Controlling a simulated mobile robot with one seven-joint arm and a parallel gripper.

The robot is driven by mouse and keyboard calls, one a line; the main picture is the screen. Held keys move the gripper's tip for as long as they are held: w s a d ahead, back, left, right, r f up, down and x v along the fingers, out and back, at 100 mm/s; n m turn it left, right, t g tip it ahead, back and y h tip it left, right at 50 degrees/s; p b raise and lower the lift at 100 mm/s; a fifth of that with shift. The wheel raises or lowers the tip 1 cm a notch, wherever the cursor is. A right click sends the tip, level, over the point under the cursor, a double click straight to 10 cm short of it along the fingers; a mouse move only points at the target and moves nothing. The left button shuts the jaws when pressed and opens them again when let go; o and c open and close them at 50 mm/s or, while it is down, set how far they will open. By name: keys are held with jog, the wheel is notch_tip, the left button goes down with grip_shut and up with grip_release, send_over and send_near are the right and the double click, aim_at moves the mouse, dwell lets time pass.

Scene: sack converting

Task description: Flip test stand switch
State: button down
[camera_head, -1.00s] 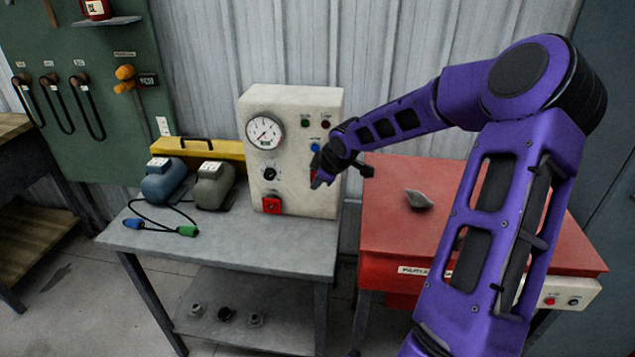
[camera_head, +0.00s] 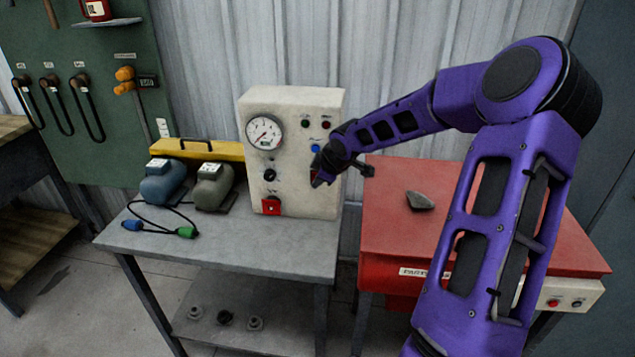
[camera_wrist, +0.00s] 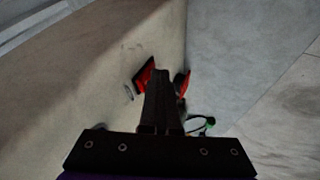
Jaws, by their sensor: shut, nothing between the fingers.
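The test stand (camera_head: 333,203) is a cream box on the grey bench, with a round gauge (camera_head: 264,132), a black knob (camera_head: 269,174), small lights and a red switch (camera_head: 271,208) low on its front. My gripper (camera_head: 317,183) is in front of the right half of the panel, pointing down and left, and covers part of a second red item there. In the wrist view my shut, empty fingers (camera_wrist: 160,105) point along the panel. A red and black part (camera_wrist: 145,75) lies just beyond their tips; contact cannot be told. Another red part (camera_wrist: 184,85) shows farther off.
The grey bench (camera_head: 235,240) also carries two small motors (camera_head: 165,183), a yellow case (camera_head: 200,149) and a cable with blue and green plugs (camera_head: 187,232). A red cabinet (camera_head: 385,235) with a grey stone-like lump (camera_head: 420,201) stands to the right.

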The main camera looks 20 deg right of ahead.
jog(key=shift+r+p, duration=0.85)
jog(key=shift+s+a, duration=0.1)
